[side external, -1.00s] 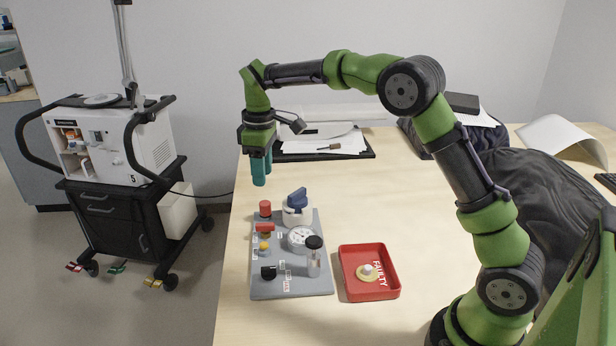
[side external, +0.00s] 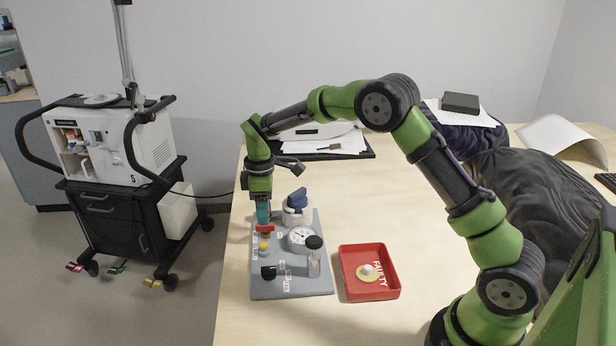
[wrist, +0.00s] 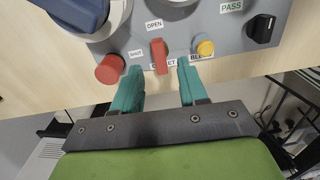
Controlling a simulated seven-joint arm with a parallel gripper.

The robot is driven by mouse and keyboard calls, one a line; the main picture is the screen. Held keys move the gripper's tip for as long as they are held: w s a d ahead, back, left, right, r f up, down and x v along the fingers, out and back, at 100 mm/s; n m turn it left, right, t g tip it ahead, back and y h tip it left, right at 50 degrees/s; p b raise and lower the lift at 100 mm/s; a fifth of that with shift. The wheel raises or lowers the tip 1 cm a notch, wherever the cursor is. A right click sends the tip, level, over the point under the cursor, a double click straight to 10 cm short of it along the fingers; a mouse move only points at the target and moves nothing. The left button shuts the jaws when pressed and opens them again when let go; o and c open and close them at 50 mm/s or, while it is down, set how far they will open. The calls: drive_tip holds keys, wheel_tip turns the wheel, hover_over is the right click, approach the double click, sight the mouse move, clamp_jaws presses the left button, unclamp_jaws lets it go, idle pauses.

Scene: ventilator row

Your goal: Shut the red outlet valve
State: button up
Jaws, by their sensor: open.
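The red outlet valve lever (wrist: 159,56) sits on the grey panel (wrist: 225,55). In the wrist view it stands lengthwise up the picture, with an OPEN label by its upper end and another small label to its left. Its OUTLET label is partly covered. My gripper (wrist: 161,76) is open, its teal fingers to either side of the lever's lower end in the picture. I cannot tell whether they touch it. In the side view my gripper (side external: 263,212) is low over the panel, and the red lever (side external: 265,228) shows just below the fingertips.
A round red knob (wrist: 109,68) is close beside one finger, and a yellow knob (wrist: 204,46) is near the other. A red FAULTY tray (side external: 369,272) stands to the right.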

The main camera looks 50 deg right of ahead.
sight(265, 227)
drive_tip(key=shift+f, duration=1.75)
clamp_jaws()
